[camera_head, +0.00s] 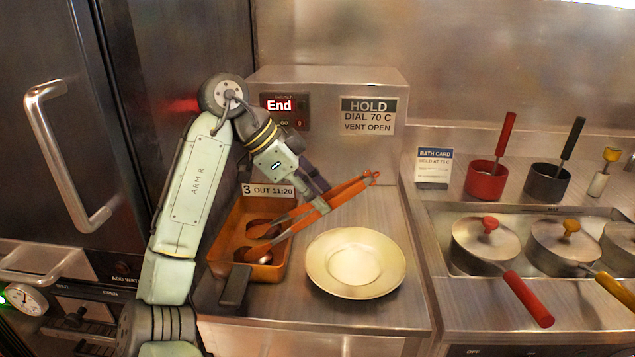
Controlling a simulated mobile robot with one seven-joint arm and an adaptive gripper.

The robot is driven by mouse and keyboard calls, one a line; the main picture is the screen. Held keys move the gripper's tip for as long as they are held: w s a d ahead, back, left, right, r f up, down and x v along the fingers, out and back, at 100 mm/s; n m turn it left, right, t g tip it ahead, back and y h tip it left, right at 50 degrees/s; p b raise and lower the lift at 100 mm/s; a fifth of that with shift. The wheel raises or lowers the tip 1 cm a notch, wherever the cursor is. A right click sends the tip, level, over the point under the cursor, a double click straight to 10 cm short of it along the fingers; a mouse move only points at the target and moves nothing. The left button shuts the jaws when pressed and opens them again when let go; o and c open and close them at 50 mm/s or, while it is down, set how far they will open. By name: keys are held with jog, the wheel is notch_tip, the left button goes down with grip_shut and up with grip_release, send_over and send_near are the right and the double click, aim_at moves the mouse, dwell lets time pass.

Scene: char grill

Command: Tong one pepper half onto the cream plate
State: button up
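The cream plate (318,272) stands empty on the steel counter, right of an orange tray (222,246). Long tongs with orange arms (308,218) slant across the tray's right edge, their hinge end up to the right and their tips over the tray. My gripper (322,196) points down to the right and appears shut on the tongs' arms; its fingertips are partly hidden. Dark reddish-brown rounded shapes (258,228) lie in the tray at the tong tips. I cannot tell whether these are pepper halves or tong ends, or whether a pepper is pinched.
A raised steel housing with signs (368,116) stands behind the plate. A dark handle (234,286) juts out in front of the tray. Lidded pots (486,242) sit in a well at right, a red handle reaching forward. Bare counter (375,205) lies behind the plate.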

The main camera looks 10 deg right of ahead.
jog(key=shift+f+b, duration=0.45)
jog(key=shift+f, duration=0.7)
grip_shut()
notch_tip(320, 180, up, 12)
jog(key=p, duration=0.1)
jog(key=shift+p, duration=0.35)
dwell(0.3)
